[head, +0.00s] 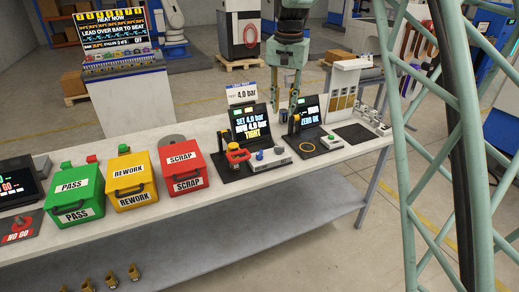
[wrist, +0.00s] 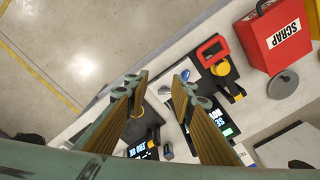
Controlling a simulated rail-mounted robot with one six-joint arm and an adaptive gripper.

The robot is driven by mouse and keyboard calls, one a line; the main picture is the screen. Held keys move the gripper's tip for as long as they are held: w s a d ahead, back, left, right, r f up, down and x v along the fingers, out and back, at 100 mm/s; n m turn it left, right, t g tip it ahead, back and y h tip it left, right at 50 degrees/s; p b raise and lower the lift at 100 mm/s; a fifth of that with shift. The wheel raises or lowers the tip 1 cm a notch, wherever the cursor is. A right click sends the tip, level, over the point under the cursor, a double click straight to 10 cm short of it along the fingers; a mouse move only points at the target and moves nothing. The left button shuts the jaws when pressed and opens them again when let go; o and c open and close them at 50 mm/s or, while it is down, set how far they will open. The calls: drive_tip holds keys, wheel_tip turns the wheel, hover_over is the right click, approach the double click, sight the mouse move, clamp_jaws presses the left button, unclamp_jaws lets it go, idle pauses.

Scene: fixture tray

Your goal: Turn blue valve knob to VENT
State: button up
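The blue valve knob (head: 260,154) is small and sits on a grey block on the bench, right of the red clamp (head: 237,155). A grey knob (head: 279,150) is beside it. My gripper (head: 284,104) points down above the bench, behind the block in the picture, fingers spread and empty. In the wrist view my gripper (wrist: 160,82) is also open, and a small pale part of the block shows between the fingertips. The fingers hide most of the block there, and I cannot read the knob's direction or any VENT mark.
Red SCRAP (head: 183,168), yellow REWORK (head: 131,181) and green PASS (head: 76,193) boxes stand to the left.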

drive_tip(key=m+g+p, duration=0.1)
drive_tip(key=p, duration=0.3)
hover_over(260, 152)
wheel_tip(260, 152, down, 13)
drive_tip(key=shift+a+f, duration=0.15)
drive_tip(key=shift+f, duration=0.3)
drive_tip(key=shift+f+p, duration=0.55)
drive_tip(key=shift+f, duration=6.3)
clamp_jaws()
